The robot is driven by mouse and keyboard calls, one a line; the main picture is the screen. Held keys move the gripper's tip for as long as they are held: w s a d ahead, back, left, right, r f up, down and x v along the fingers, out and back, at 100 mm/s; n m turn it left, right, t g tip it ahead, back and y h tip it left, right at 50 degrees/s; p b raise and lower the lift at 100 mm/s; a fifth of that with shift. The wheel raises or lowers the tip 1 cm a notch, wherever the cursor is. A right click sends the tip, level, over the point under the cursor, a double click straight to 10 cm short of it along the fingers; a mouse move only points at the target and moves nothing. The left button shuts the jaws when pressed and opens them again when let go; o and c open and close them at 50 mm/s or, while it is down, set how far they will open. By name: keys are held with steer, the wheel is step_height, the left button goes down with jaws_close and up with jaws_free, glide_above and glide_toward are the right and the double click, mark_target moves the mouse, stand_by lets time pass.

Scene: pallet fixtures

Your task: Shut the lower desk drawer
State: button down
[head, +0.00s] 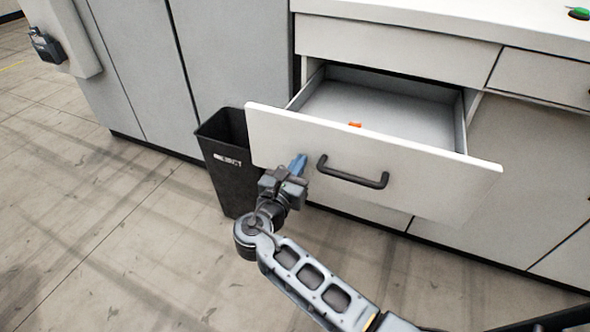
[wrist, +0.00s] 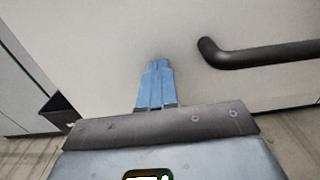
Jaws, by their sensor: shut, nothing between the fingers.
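The lower desk drawer (head: 420,178) is pulled well out from the white desk, and its grey inside shows from above. A dark bar handle (head: 352,173) is on its front; the handle also shows in the wrist view (wrist: 255,55). My gripper (head: 298,164) is shut and empty, with blue fingers, in front of the drawer face to the left of the handle. In the wrist view the fingertips (wrist: 157,65) point at the white drawer front (wrist: 110,50). I cannot tell whether they touch it. A small orange thing (head: 355,125) shows inside the drawer.
A black waste bin (head: 228,170) stands left of the drawer, close to its left end. Grey cabinets (head: 150,70) are behind it. A green object (head: 579,13) is on the desk top. The floor (head: 110,220) at the left is clear.

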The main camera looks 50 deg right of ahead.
steer(key=shift+d, duration=0.15)
steer(key=b, duration=0.6)
glide_toward(338, 114)
steer(key=w+d+r, duration=0.1)
steer(key=d, duration=0.1)
steer(key=w+d+r, duration=0.1)
steer(key=d+r, duration=0.1)
steer(key=d, duration=0.1)
steer(key=w+d+r, duration=0.1)
steer(key=d+r, duration=0.1)
steer(key=d, duration=0.1)
steer(key=shift+w+d, duration=0.1)
steer(key=shift+d, duration=0.05)
steer(key=shift+w+d, duration=0.2)
steer(key=shift+d, duration=0.4)
steer(key=shift+d+r+b, duration=0.15)
steer(key=shift+r+b, duration=0.1)
steer(key=shift+b, duration=0.05)
steer(key=shift+d+r, duration=0.1)
